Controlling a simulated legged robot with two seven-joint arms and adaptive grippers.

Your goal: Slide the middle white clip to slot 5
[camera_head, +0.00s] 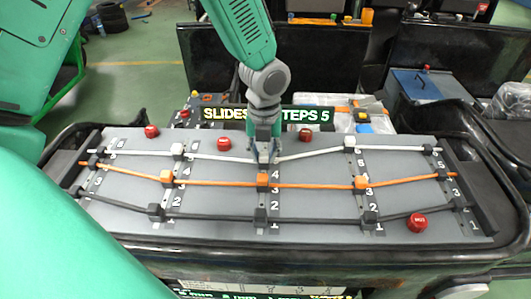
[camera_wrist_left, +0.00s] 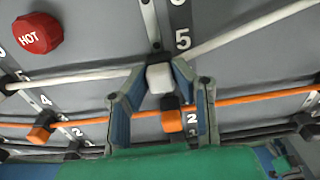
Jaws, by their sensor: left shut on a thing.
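The middle white clip (camera_wrist_left: 160,77) sits on the white cord at the middle grey slotted rail, just below the printed 5 in the left wrist view. My left gripper (camera_head: 265,157) comes down from above onto the white cord (camera_head: 220,156) and hides this clip in the head view. In the left wrist view the fingers (camera_wrist_left: 160,90) are shut on the clip, one on each side. The white cord dips at the middle between the left white clip (camera_head: 179,150) and the right white clip (camera_head: 350,143). My right gripper is not in view.
The middle orange clip (camera_head: 263,180) lies just nearer than the white one, with the middle black clip (camera_head: 260,214) nearer still. Red knobs stand on the panel, including one beyond the white cord (camera_head: 308,143) and one at front right (camera_head: 417,222). A lit sign (camera_head: 310,114) stands behind.

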